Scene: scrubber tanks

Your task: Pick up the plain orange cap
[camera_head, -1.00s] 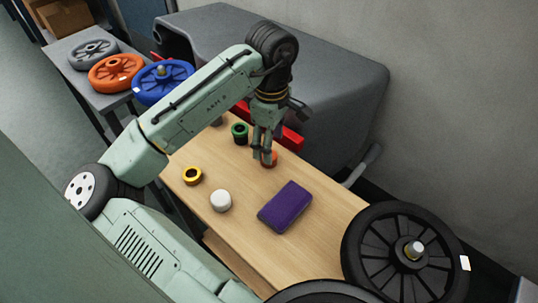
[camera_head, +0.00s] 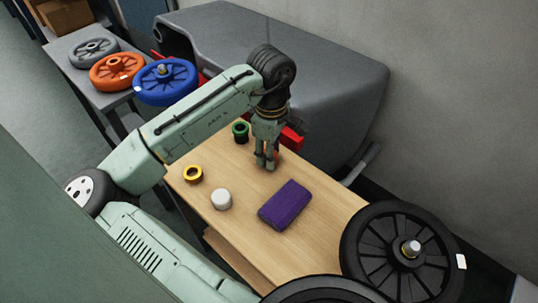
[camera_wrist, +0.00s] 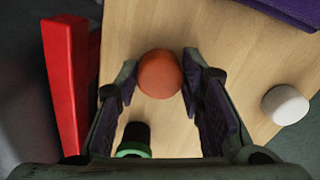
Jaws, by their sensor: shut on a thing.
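The plain orange cap (camera_wrist: 159,73) is round and lies between the two fingertips of my gripper (camera_wrist: 161,76) in the wrist view. My gripper is shut on it, with a finger on either side. In the head view my gripper (camera_head: 266,162) points down over the wooden table, and its fingers hide nearly all of the cap. I cannot tell whether the cap touches the table.
A red object (camera_wrist: 68,75) borders the gripper. A black wheel (camera_head: 380,255) is at right.

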